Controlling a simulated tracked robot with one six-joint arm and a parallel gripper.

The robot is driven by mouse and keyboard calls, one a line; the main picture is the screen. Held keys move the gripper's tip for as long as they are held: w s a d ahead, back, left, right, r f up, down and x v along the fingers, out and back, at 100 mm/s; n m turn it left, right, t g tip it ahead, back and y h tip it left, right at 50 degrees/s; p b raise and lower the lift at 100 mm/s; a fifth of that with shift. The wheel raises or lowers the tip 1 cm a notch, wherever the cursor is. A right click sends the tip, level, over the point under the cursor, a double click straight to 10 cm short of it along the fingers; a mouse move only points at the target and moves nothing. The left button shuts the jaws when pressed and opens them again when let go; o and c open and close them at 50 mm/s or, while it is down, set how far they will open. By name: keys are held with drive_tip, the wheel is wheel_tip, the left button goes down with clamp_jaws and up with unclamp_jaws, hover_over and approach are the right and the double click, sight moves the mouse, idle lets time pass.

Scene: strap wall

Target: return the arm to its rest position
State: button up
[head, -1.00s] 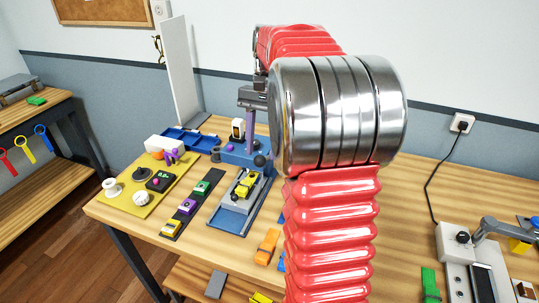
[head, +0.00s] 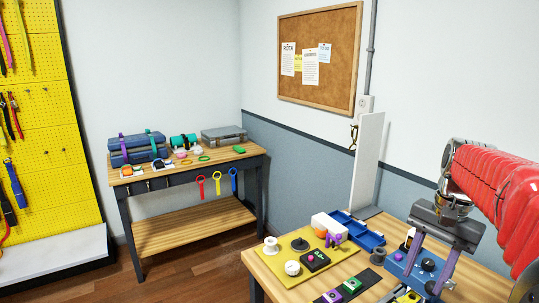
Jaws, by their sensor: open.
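My gripper (head: 424,280) is at the lower right of the head view, at the end of my red ribbed arm (head: 500,195). It points down, with two grey-purple fingers spread apart below a dark block. I see nothing held between them. The fingers overlap a blue fixture (head: 398,258) on the workbench in the picture; I cannot tell how far above it they are. The rest of my arm runs out of the right edge.
A second bench (head: 190,166) with cases stands at the back left, beside a yellow pegboard (head: 45,125). Wooden floor (head: 185,275) lies open between.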

drive_tip(key=s+a+f+n+t, duration=0.2)
drive_tip(key=s+a+n, duration=0.3)
drive_tip(key=a, duration=0.4)
drive_tip(key=s+a+f+n+t+h, duration=0.1)
drive_tip(key=s+a+f+n+t, duration=0.1)
drive_tip(key=s+a+n, duration=0.3)
drive_tip(key=s+a+t, duration=0.1)
drive_tip(key=s+a, duration=0.2)
drive_tip(key=a, duration=0.1)
drive_tip(key=shift+a+f+t, duration=0.15)
drive_tip(key=shift+f+t, duration=0.05)
drive_tip(key=shift+t, duration=0.2)
drive_tip(key=shift+d, duration=0.2)
idle(0.7)
